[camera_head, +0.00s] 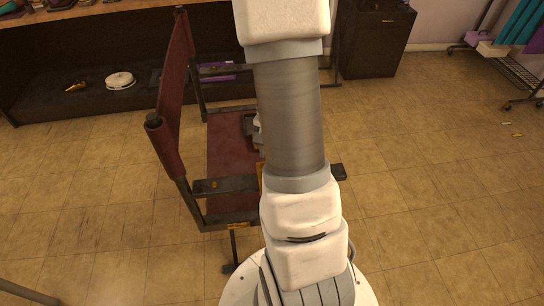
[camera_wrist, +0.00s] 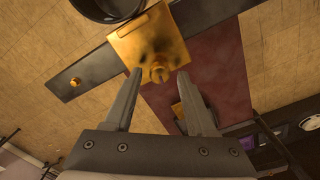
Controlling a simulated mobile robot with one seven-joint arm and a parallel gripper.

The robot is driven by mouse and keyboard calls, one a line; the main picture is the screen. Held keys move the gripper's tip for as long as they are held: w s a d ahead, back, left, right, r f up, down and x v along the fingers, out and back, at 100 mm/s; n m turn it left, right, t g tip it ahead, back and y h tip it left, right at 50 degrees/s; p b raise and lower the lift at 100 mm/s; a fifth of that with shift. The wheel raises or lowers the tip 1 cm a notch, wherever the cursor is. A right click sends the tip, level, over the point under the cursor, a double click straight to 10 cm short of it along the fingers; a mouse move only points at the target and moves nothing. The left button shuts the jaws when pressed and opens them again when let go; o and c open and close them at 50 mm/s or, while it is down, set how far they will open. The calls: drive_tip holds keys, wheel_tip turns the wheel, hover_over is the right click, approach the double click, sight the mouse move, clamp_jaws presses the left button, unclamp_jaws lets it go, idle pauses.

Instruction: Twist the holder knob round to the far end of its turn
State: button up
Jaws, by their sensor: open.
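The holder knob (camera_wrist: 158,72) is a small brass knob on a square brass plate (camera_wrist: 146,38). The plate sits across a dark flat bar (camera_wrist: 82,72) in the wrist view. My gripper (camera_wrist: 160,77) is open, with one fingertip on each side of the knob. A gap seems to show on both sides; whether a finger touches the knob I cannot tell. A round black part (camera_wrist: 94,8) is cut off by the top edge, beside the plate. In the head view my arm hides the knob and most of the plate.
A folding chair with a dark red seat (camera_head: 226,145) and dark frame stands left of my arm in the head view. A black cabinet (camera_head: 377,42) and a dark shelf (camera_head: 45,88) are behind.

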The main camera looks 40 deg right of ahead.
wheel_tip(320, 180, up, 7)
drive_tip(key=p, duration=0.4)
drive_tip(key=shift+f+p, duration=0.2)
drive_tip(key=shift+p, duration=0.2)
drive_tip(key=shift+w+a+r, duration=0.1)
drive_tip(key=shift+r, duration=0.05)
drive_tip(key=w+a+r+n+t, duration=0.1)
drive_tip(key=a+r+n+t, duration=0.15)
drive_tip(key=a+r, duration=0.45)
drive_tip(key=s+a+r+n+t, duration=0.1)
drive_tip(key=s+a+r+n, duration=0.3)
drive_tip(key=r, duration=0.4)
drive_tip(key=s+a+r+n+t, duration=0.2)
drive_tip(key=s+a+r+n, duration=0.3)
drive_tip(key=a+r, duration=0.3)
drive_tip(key=shift+s+a+n, duration=0.2)
drive_tip(key=shift+a+n, duration=0.3)
drive_tip(key=shift+n, duration=0.15)
